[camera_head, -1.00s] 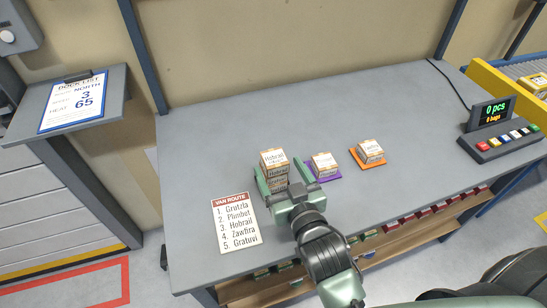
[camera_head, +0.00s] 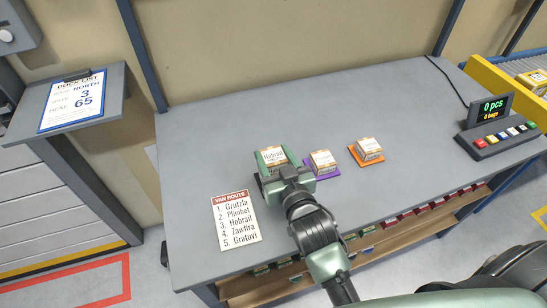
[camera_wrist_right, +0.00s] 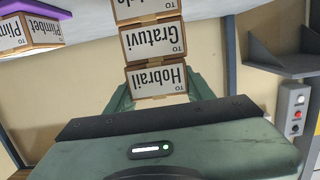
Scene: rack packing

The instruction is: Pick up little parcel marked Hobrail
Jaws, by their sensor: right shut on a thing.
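The little parcel marked Hobrail (camera_head: 271,156) is a brown box with a white label, at the top of a stack on the grey table. My right gripper (camera_head: 273,154) is shut on it, one green finger on each side. The wrist view, upside down, shows the Hobrail parcel (camera_wrist_right: 157,81) between the fingers. A parcel marked Gratuvi (camera_wrist_right: 152,41) is directly under it, with a further parcel (camera_wrist_right: 140,8) partly cut off. I cannot tell whether Hobrail still touches Gratuvi. In the head view my gripper hides the lower stack. My left gripper is out of view.
A parcel (camera_head: 322,161) marked Plimbet in the wrist view (camera_wrist_right: 40,33) is on a purple mat (camera_head: 307,169), close right of my gripper. Another parcel (camera_head: 368,148) is on an orange mat (camera_head: 353,154). A route card (camera_head: 236,219) lies front left. The table's back is clear.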

